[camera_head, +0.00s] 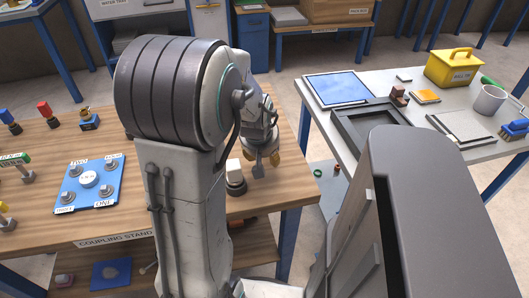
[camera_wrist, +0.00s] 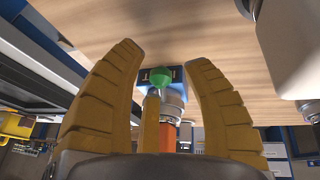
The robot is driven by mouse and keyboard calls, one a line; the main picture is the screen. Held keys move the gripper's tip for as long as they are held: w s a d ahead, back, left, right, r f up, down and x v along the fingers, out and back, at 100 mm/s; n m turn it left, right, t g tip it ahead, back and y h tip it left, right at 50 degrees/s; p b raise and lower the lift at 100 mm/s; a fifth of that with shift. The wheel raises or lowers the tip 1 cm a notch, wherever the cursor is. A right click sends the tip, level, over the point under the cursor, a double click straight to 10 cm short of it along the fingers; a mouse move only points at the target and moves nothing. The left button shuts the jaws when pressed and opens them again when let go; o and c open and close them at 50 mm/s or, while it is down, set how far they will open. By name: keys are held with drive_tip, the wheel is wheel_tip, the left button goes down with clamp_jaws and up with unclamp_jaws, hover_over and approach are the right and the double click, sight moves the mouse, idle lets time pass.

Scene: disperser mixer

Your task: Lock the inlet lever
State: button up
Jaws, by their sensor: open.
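In the wrist view, a lever with a round green knob (camera_wrist: 161,78) and a yellow arm (camera_wrist: 151,122) stands beside a silver collar and an orange cylinder (camera_wrist: 166,136), in front of a blue block (camera_wrist: 146,74). No label on it is readable, so I cannot confirm it is the inlet lever. My gripper (camera_wrist: 164,58) is open, its yellow fingers on either side of the knob with gaps to both. In the head view my gripper (camera_head: 264,166) is over the right end of the wooden table; my arm hides the area behind it, and I cannot make out this lever there.
The wooden coupling stand (camera_head: 130,222) carries a blue plate (camera_head: 76,198) with several metal knobs. A white block on a dark round base (camera_head: 235,178) stands close to my gripper. A grey table (camera_head: 400,78) on the right holds a yellow box (camera_head: 453,70) and trays.

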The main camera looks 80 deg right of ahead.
clamp_jaws()
idle(0.5)
drive_tip(key=shift+a, duration=0.1)
